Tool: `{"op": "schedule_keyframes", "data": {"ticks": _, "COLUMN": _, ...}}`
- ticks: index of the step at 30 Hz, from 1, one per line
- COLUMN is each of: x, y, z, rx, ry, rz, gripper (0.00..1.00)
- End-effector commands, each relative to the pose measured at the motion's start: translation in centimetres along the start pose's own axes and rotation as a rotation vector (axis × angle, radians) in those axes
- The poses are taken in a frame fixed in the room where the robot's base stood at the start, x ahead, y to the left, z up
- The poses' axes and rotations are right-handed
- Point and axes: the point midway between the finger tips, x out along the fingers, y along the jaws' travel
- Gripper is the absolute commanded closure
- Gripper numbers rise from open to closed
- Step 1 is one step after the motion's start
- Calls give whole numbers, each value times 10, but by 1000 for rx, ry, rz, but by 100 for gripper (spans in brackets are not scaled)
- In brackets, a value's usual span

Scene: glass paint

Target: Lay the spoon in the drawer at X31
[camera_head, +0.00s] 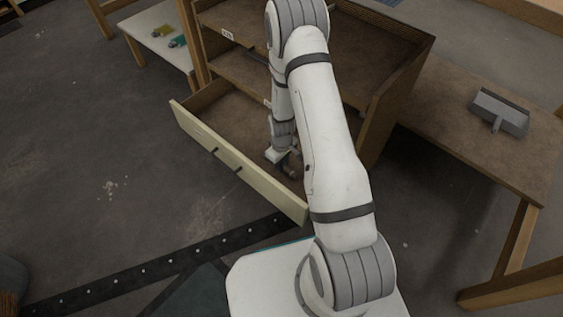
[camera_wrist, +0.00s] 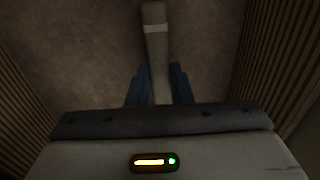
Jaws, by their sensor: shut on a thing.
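A pulled-out drawer (camera_head: 240,165) with a pale wooden front and two dark handles juts from the brown cabinet, low down. My gripper (camera_head: 287,165) is down inside the drawer, partly hidden by my arm. In the wrist view my gripper (camera_wrist: 158,82) has its dark blue fingers shut on a long pale grey-brown thing, apparently the spoon (camera_wrist: 155,45), with a lighter band near its far end. Brown drawer floor (camera_wrist: 95,50) lies beneath it; I cannot tell whether the spoon touches it. A small label (camera_head: 267,103) by the drawer is too small to read.
The cabinet (camera_head: 400,60) has open shelves above the drawer and another small label (camera_head: 228,34). A brown table (camera_head: 455,125) at right bears a grey dustpan-like thing (camera_head: 499,112). A pale table (camera_head: 150,45) at back left holds small coloured things. Ribbed walls flank the gripper.

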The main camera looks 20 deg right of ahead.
Motion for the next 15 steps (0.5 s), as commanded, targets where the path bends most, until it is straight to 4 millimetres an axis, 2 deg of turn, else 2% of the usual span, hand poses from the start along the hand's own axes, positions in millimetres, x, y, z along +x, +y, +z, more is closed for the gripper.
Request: {"op": "schedule_keyframes", "data": {"ticks": 15, "x": 7, "y": 0, "z": 0, "rx": -1, "ry": 0, "rz": 0, "gripper": 100}}
